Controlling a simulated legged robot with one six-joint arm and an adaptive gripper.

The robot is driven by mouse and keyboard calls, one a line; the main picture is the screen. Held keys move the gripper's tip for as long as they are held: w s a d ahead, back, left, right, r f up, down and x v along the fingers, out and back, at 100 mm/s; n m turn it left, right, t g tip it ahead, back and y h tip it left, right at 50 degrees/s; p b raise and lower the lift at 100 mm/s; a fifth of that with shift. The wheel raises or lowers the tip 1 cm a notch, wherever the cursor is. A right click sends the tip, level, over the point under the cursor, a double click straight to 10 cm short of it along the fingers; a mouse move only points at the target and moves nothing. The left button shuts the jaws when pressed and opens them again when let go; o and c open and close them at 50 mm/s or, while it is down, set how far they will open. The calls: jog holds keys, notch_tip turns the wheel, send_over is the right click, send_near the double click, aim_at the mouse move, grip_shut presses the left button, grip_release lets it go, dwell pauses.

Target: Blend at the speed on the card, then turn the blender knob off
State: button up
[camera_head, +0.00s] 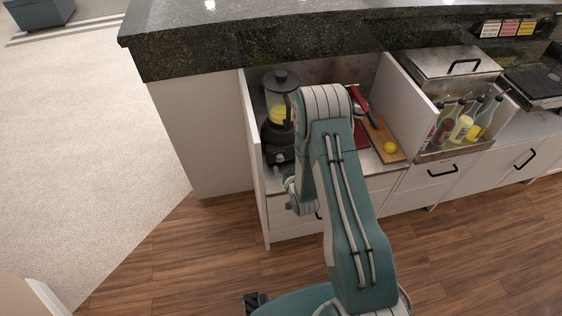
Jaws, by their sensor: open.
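The blender (280,109) stands upright on the lower counter at the left, in the bay under the dark bar top. It has a dark lid, a clear jar with yellow contents, and a black base (279,142). Its knob is too small to make out, and my arm covers part of its right side. My gripper (281,173) is open, low in front of the blender's base. It is small and partly hidden by my wrist, and I cannot tell whether it touches the base. Several small cards (508,28) in white, yellow and red stand at the upper right, their writing unreadable.
A wooden board (379,137) with a lemon (389,147) and a red-handled tool (361,104) lies right of my arm. White panels (252,150) flank the bay. Bottles (465,121) stand further right. The wooden floor (185,262) at left is clear.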

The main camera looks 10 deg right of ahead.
aim_at(280, 160)
jog(key=x, duration=0.6)
grip_shut()
